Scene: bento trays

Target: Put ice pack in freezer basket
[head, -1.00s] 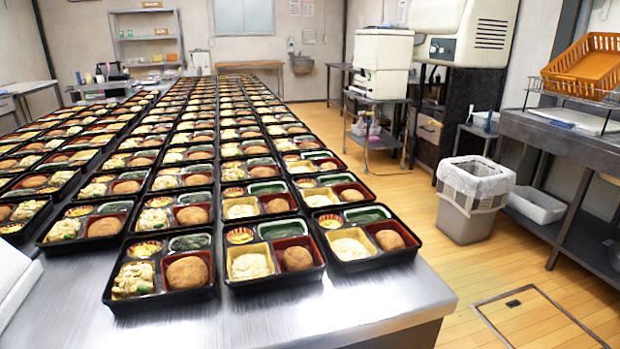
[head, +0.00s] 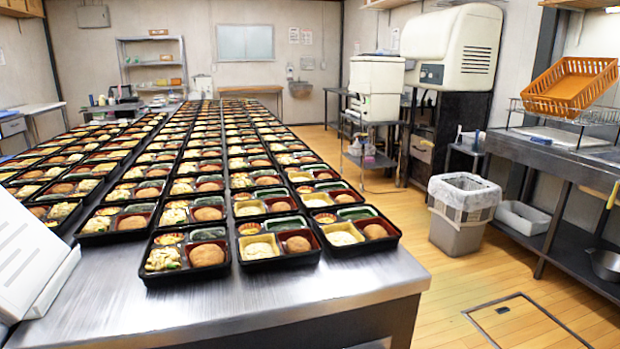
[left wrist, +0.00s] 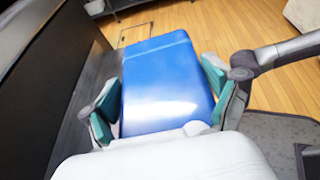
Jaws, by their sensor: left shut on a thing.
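A blue block-shaped ice pack (left wrist: 165,70) fills the middle of the left wrist view. My left gripper (left wrist: 164,98) is shut on it, with a teal-padded finger on each side. The floor and a dark panel show beyond the pack. Neither the ice pack nor my grippers show in the head view. My right gripper is in neither view. I cannot identify a freezer basket in these frames. An orange basket (head: 570,88) sits tilted on a wire rack at the right, well away.
A long steel table (head: 240,300) carries rows of filled bento trays (head: 205,252). A white object (head: 35,265) stands at its near left. A lined bin (head: 462,212) stands right of the table, before a steel counter (head: 560,158). Wooden floor between them is clear.

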